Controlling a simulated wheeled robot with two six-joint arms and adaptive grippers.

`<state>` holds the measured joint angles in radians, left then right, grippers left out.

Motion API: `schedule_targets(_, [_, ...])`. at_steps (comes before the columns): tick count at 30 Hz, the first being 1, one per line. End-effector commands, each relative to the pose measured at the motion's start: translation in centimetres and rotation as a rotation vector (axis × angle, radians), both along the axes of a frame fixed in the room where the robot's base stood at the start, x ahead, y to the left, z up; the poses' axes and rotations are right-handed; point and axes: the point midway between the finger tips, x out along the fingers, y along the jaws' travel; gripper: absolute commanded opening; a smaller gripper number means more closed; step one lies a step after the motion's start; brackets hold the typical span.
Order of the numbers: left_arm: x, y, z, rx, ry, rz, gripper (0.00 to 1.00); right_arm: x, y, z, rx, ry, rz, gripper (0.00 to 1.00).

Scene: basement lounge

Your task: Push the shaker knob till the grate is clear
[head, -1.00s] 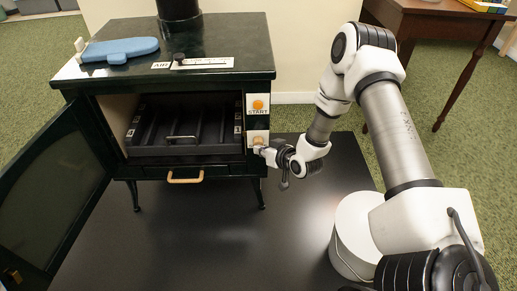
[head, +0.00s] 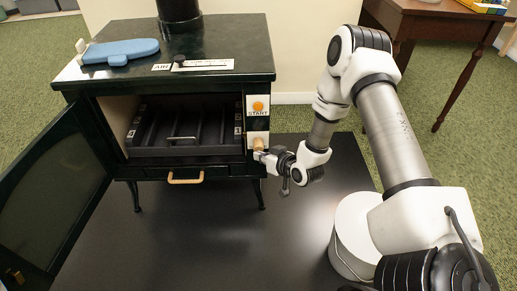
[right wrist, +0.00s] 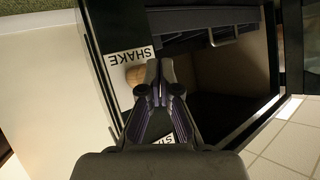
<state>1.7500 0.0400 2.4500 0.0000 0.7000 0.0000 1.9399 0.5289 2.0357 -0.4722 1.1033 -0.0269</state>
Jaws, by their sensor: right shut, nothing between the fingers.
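The dark green stove (head: 235,58) stands with its glass door (head: 55,190) open to the left. The tan wooden shaker knob (head: 258,144) is on its right front post, below the orange START button (head: 258,106). In the right wrist view the knob (right wrist: 135,76) sits beside the SHAKE label (right wrist: 130,56). My right gripper (head: 262,155) is shut and empty, just below the knob in the head view; I cannot tell if it touches. The dark grate (head: 190,128) shows bars in the firebox, with no clear ash seen on it. My left gripper is out of view.
A drawer with a wooden handle (head: 185,177) is under the firebox. A blue mitt (head: 120,50) and the AIR slider (head: 203,65) are on the stove top. A white bucket (head: 355,225) stands below my right arm. The black floor mat (head: 200,235) is clear in front.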

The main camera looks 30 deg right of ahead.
Motion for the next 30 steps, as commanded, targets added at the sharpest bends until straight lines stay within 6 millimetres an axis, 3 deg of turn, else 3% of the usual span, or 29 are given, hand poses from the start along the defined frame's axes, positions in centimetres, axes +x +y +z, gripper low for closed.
schedule_targets(16, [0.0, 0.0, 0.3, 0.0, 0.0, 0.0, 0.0, -1.0, 0.6, 0.0, 0.0, 0.001, 0.0, 0.0])
schedule_targets(30, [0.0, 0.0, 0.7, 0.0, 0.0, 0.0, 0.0, -4.8, 3.0, 0.0, -0.001, 0.002, 0.001, 0.0])
